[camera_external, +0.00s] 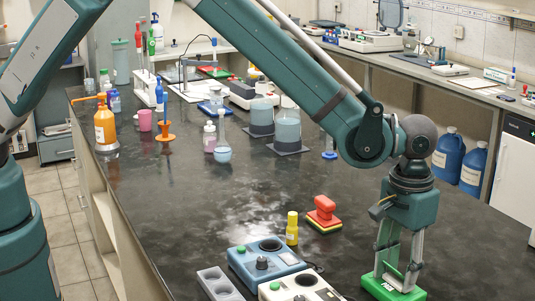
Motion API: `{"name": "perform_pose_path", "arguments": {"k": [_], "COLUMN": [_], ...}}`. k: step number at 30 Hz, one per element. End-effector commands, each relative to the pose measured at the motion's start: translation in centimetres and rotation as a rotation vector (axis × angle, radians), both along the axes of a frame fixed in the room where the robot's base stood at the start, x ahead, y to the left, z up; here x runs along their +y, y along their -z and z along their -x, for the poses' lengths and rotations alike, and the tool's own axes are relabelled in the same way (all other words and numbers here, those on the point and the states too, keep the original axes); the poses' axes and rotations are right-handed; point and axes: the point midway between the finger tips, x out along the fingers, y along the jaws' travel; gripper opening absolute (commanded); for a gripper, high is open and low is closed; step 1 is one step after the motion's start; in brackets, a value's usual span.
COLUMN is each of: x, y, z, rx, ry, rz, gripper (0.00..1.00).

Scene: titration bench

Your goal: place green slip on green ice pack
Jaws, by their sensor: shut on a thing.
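My gripper (396,284) points down over the dark bench at the lower right. Its fingers are shut on a bright green thing that I take to be the green slip. A flat green block (378,288), which looks like the green ice pack, lies at the fingertips, at or very near the bench top. The fingers cover part of the green, and I cannot tell where the slip ends and the pack begins, or whether they touch.
A red-handled block with a yellow layer (323,214) and a small yellow bottle (292,229) stand left of my gripper. A blue stirrer device (264,265) and a white one (300,289) sit at the front. Glassware stands farther back. The bench middle is clear.

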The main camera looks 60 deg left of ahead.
Motion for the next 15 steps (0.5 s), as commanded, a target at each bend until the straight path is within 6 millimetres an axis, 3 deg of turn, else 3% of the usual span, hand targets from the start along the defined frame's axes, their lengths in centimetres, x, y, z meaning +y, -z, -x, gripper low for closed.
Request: {"name": "perform_pose_path", "arguments": {"k": [13,14,15], "x": [0.00,0.00,0.00], "y": [0.44,0.39,0.35], "z": [0.00,0.00,0.00], "rx": [0.000,0.000,0.000], "ry": [0.000,0.000,0.000], "rz": [0.000,0.000,0.000], "gripper": [0.29,0.42,0.47]}}
